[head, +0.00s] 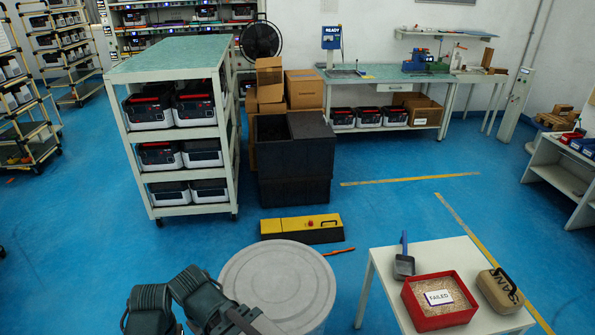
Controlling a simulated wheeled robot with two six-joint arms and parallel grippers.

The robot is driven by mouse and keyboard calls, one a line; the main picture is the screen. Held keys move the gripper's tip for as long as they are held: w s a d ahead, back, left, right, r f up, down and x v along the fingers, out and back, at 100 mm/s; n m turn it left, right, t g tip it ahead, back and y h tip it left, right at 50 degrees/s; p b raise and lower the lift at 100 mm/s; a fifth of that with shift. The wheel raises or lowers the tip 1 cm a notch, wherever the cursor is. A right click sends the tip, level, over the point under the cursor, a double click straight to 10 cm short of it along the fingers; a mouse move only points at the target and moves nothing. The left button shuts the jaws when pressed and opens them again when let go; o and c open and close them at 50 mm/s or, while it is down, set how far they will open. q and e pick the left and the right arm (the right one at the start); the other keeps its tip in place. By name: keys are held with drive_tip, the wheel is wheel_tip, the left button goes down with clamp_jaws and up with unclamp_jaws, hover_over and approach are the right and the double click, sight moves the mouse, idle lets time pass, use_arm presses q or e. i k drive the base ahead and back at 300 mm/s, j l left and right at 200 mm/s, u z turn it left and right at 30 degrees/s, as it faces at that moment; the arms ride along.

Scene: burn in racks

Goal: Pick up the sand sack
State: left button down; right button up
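The sand sack (499,291) is a tan, rounded bag with dark "SAND" lettering and a dark strip on top. It lies at the right end of a small white table (389,262) at the lower right. No gripper touches it. My dark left arm comes in at the bottom, left of the table and far from the sack. Its end (245,318) is cut by the bottom edge in front of a round grey lid, and its fingers cannot be made out clearly. My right gripper is not in view.
A red tray (409,297) with grainy filling and a "FAILED" card sits left of the sack, touching or nearly so. A lidded grey bin (278,278) and a yellow-black box (301,228) stand left of the table.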

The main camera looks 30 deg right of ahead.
sight(502, 293)
drive_tip(key=z, duration=2.65)
